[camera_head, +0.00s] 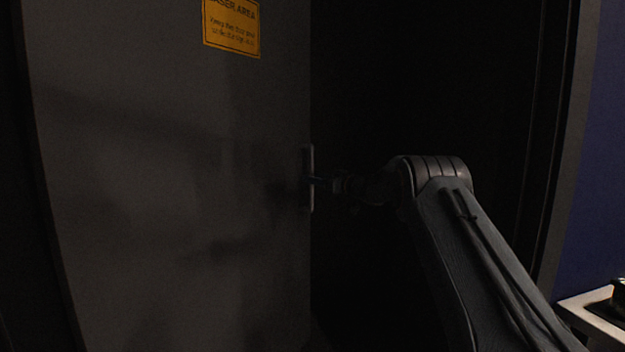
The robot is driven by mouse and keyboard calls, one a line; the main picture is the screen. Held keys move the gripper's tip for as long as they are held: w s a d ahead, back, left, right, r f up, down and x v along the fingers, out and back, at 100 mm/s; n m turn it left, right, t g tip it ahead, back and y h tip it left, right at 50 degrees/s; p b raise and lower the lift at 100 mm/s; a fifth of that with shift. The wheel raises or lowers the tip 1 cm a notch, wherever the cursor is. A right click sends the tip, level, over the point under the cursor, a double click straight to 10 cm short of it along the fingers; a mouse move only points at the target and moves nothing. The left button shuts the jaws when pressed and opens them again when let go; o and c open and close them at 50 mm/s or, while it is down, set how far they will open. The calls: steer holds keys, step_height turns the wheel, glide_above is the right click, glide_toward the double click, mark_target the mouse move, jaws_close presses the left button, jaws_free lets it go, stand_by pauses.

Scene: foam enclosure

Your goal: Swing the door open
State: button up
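The door (170,190) is a dark grey panel filling the left half of the head view, with a yellow laser-area sign (231,26) near its top. It stands ajar, with a dark opening to the right of its edge. A narrow upright handle plate (309,160) sits on the door's right edge. My gripper (318,181) is at this plate, reaching in from the right. Its fingers are small and dark, so I cannot tell whether they are closed on the handle or only touching it.
The dark doorway opening (430,90) lies behind my arm. The door frame (560,150) stands to the right, with a blue wall (605,170) beyond it. A light table corner (590,312) with a dark object on it is at the lower right.

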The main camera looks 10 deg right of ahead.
steer(key=v, duration=0.6)
steer(key=shift+s+d, duration=0.25)
steer(key=shift+s, duration=0.05)
steer(key=s+d+f+m+g+h+p, duration=0.1)
steer(key=s+d+f+m+g+h, duration=0.2)
steer(key=s, duration=0.5)
steer(key=s+d+f+m+h+p, duration=0.1)
steer(key=s+f+m+h, duration=0.15)
steer(key=s+h, duration=0.4)
steer(key=s+d+f+m+g+h+p, duration=0.1)
steer(key=s+f+m+g+h, duration=0.15)
steer(key=s, duration=0.75)
steer(key=s+a+f+g, duration=0.1)
steer(key=s+f+g, duration=0.2)
steer(key=s, duration=1)
steer(key=s+a+f+g+p, duration=0.1)
steer(key=s+a+f+g, duration=0.1)
steer(key=s, duration=1.1)
steer(key=s+a+f+g+y+p, duration=0.1)
steer(key=s+a+f+g, duration=0.1)
steer(key=s, duration=1.1)
steer(key=shift+s+f+g, duration=0.25)
steer(key=shift+f+g, duration=0.55)
steer(key=shift+g, duration=0.05)
